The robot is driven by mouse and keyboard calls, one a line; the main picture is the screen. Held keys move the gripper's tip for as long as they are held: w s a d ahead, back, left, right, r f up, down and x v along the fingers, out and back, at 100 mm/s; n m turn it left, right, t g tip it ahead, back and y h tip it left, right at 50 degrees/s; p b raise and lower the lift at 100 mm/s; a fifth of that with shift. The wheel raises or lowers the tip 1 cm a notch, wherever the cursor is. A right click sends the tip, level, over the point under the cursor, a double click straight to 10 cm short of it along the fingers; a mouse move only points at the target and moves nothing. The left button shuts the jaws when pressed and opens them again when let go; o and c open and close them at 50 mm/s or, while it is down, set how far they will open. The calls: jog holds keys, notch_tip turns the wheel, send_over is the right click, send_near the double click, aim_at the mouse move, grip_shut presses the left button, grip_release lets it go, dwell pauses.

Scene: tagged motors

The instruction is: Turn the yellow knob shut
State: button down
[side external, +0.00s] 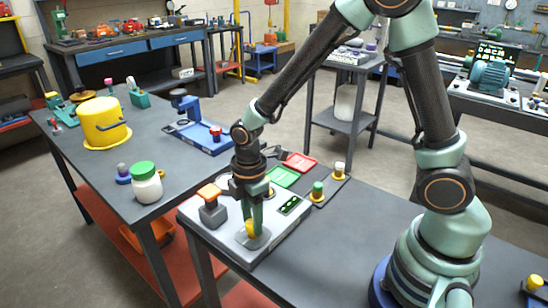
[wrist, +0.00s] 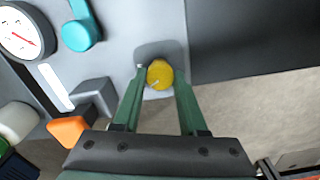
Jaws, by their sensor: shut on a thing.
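The yellow knob (side external: 251,229) sits on a grey plate near the front corner of a light grey control panel (side external: 222,238). In the wrist view the knob (wrist: 160,74) is round, with a small pale mark on its face. My gripper (side external: 253,225) points down at the panel. Its green fingers are shut on the knob, one on each side, as the wrist view shows my gripper (wrist: 160,80). The fingers hide part of the knob in the side view.
An orange-capped grey switch (side external: 211,200) stands on the panel left of my gripper. A green display (side external: 290,204) is to the right. The wrist view shows a dial gauge (wrist: 26,34) and a teal handle (wrist: 81,30).

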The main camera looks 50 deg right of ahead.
jog(key=m, duration=0.5)
jog(key=shift+m, duration=0.3)
dwell(0.5)
jog(key=shift+c, duration=2.2)
grip_release()
jog(key=shift+r, duration=0.1)
notch_tip(320, 180, up, 12)
